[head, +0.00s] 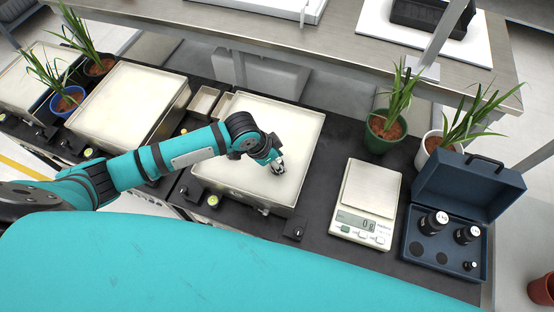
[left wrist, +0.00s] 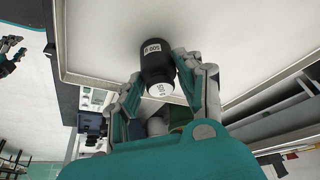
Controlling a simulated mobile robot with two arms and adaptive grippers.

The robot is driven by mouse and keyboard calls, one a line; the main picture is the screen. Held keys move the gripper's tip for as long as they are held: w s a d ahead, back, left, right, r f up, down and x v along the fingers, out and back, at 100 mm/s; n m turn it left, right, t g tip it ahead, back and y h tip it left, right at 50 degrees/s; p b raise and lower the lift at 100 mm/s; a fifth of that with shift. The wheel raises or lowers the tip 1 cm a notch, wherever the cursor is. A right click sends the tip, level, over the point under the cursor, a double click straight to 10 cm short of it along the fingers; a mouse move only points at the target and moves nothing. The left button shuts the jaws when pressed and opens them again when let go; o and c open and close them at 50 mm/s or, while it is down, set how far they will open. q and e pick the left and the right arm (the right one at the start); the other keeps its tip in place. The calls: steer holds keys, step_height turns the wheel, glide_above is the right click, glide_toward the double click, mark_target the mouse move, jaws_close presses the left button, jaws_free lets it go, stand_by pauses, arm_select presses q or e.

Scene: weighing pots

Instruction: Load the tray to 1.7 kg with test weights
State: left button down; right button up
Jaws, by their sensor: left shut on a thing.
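My left gripper (head: 277,165) is over the white middle tray (head: 305,128). In the left wrist view, the left gripper (left wrist: 158,82) is shut on a black weight (left wrist: 156,60) with white labels that seem to read 500 g. The weight is by the tray surface; I cannot tell whether it touches. The open blue case (head: 413,262) at the right holds a black weight (head: 433,222), another black weight (head: 467,234) and a small weight (head: 470,266), beside empty round holes.
A digital scale (head: 368,200) showing 0 g stands empty between tray and case. Potted plants stand behind it, one in a green pot (head: 384,135), one in a white pot (head: 432,150). Another white tray (head: 130,105) is at the left, near a plant in a blue pot (head: 68,101).

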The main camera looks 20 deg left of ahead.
arm_select(q)
steer(key=c, duration=0.9)
jaws_free()
steer(key=shift+f, duration=0.1)
steer(key=shift+o, duration=0.2)
steer(key=p+v, duration=0.1)
steer(key=v, duration=1.1)
